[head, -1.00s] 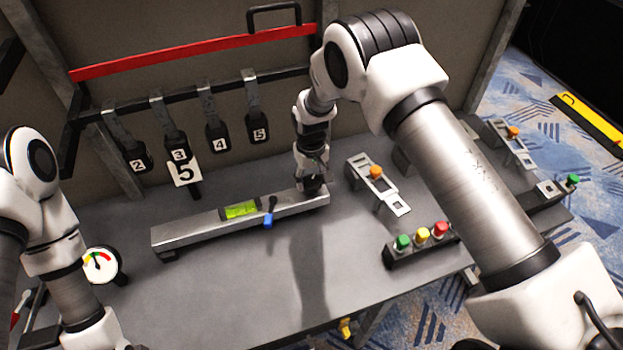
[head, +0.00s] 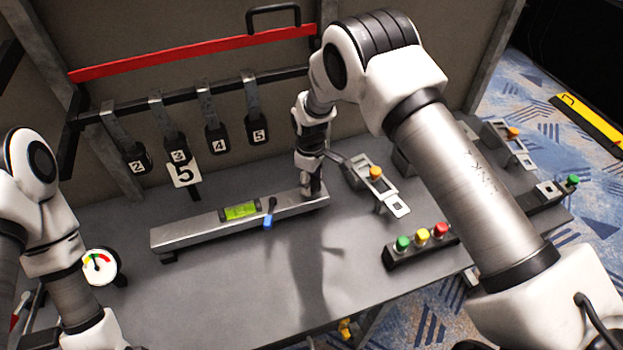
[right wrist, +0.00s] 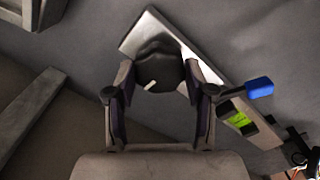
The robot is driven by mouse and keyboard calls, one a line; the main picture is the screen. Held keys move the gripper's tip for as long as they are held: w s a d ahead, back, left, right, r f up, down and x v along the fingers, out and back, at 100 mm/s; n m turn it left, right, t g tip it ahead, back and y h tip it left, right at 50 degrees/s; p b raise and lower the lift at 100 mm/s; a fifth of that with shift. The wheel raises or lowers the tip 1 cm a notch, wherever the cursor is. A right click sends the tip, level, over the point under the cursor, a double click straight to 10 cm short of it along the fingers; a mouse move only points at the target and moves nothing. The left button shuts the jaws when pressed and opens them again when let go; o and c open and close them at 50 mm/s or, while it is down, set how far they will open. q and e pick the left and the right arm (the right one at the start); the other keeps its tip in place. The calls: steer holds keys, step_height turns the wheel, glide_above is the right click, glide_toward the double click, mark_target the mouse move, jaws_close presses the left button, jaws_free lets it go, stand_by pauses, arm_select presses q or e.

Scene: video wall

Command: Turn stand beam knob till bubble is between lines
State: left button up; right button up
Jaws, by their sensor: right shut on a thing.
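The metal stand beam (head: 190,233) lies on the grey bench, with a green bubble level (head: 240,211) near its middle. A blue-tipped lever (head: 268,221) stands beside the level. My right gripper (head: 311,190) points down at the beam's right end. In the right wrist view its fingers (right wrist: 158,110) are shut on the dark round knob (right wrist: 157,68), which has a small white mark. The level (right wrist: 240,120) also shows there, but it is too small to tell where the bubble sits. My left arm is at the left edge; its gripper is out of the picture.
Numbered black hooks hang from a rail behind the beam. A round gauge (head: 100,266) stands at left. To the right are a bracket with an orange knob (head: 376,173) and a box with green, yellow and red buttons (head: 422,236). The bench front is clear.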

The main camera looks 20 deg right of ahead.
stand_by(0.4)
steer(key=o, duration=1.1)
steer(key=shift+o, duration=0.4)
steer(key=shift+a, duration=0.15)
steer(key=shift+r, duration=0.1)
step_height(320, 180, up, 12)
